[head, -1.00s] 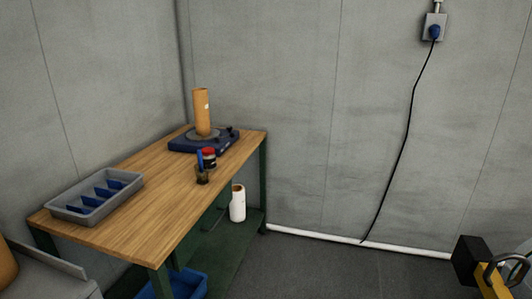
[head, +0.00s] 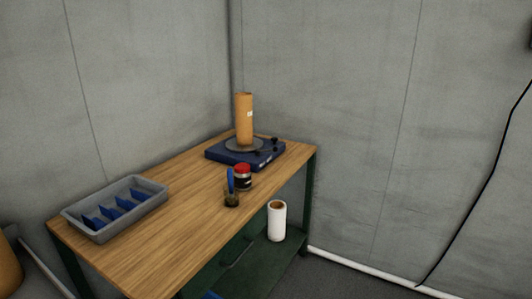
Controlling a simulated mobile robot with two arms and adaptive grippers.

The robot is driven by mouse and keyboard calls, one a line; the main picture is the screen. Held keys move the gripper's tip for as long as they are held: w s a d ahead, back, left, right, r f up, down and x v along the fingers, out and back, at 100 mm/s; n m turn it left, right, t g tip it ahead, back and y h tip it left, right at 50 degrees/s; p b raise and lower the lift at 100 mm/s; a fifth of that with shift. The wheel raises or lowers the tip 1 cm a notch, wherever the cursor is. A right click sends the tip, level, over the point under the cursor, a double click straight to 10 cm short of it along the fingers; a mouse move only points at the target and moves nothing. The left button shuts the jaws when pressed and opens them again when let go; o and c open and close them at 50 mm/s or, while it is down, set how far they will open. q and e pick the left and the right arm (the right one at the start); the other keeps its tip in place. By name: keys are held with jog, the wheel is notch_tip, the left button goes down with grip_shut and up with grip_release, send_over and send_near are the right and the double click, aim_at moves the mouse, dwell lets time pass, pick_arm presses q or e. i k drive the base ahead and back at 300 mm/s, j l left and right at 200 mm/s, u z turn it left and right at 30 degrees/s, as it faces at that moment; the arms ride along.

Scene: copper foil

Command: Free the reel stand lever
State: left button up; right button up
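The reel stand (head: 245,152) is a dark blue base with a round grey plate, at the far end of the wooden workbench. A copper-coloured roll (head: 244,120) stands upright on its plate. A small dark part, possibly the lever (head: 273,142), shows at the right side of the base; what blocks it, if anything, is too small to tell. Neither of my grippers is in view.
On the workbench (head: 165,225) stand a red-lidded jar (head: 242,178), a cup with a blue-handled tool (head: 231,195) and a grey tray (head: 120,208) with blue dividers. A white roll (head: 277,221) stands on the lower shelf. A black cable (head: 487,180) hangs down the right wall.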

aim_at(258, 152)
jog(key=i+l+u, duration=0.1)
jog(key=u, duration=0.25)
jog(key=l+u, duration=0.2)
jog(key=u, duration=0.15)
jog(key=i+l+u, duration=0.15)
jog(key=l, duration=0.4)
jog(key=i+l+u, duration=0.15)
jog(key=l, duration=0.45)
jog(key=i+l+u, duration=0.15)
jog(key=l, duration=0.45)
jog(key=l+u, duration=0.15)
jog(key=l, duration=1.2)
jog(key=i+l, duration=0.15)
jog(key=l, duration=0.6)
